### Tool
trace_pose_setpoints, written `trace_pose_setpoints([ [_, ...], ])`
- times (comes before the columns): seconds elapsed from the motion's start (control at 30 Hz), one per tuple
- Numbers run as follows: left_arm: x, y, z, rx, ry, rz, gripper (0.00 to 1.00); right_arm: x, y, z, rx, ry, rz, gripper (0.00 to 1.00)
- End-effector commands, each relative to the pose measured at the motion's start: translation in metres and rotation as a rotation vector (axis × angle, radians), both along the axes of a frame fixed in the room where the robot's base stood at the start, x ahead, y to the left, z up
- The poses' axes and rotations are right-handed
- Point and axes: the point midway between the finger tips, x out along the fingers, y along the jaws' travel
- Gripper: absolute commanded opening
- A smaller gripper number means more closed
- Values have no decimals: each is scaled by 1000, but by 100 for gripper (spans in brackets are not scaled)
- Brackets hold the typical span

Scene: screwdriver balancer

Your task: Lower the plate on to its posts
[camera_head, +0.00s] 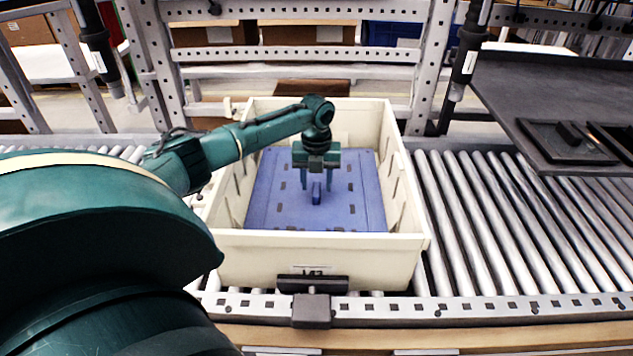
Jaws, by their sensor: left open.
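The plate (352,212) is a flat blue panel with several dark slots, lying inside a cream bin. A small blue upright tab (317,192) stands near its middle. My left gripper (319,186) is over the plate, pointing down. Its fingers are open, one on each side of the tab. I cannot tell whether they touch it. The posts are hidden, so I cannot tell whether the plate rests on them. My right gripper is not in view.
The cream bin (330,246) stands on a roller conveyor (500,235), with bare rollers to its right. A grey perforated frame (300,56) rises behind it. A dark tray (540,95) is at the upper right. Hanging screwdrivers (466,50) flank the bin.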

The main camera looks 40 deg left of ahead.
Motion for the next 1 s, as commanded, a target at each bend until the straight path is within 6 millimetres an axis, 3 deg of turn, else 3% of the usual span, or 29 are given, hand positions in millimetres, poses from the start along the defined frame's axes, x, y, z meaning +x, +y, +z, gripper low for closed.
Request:
trace_pose_setpoints([
  [0.2,1,0,53,-1,-6,0,44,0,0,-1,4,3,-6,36],
  [0.4,1,0,90,0,-6,1,44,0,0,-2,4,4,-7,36],
  [0.6,1,0,106,0,-3,2,44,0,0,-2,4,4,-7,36],
  [1.0,1,0,113,0,-3,1,44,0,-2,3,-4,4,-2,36],
])
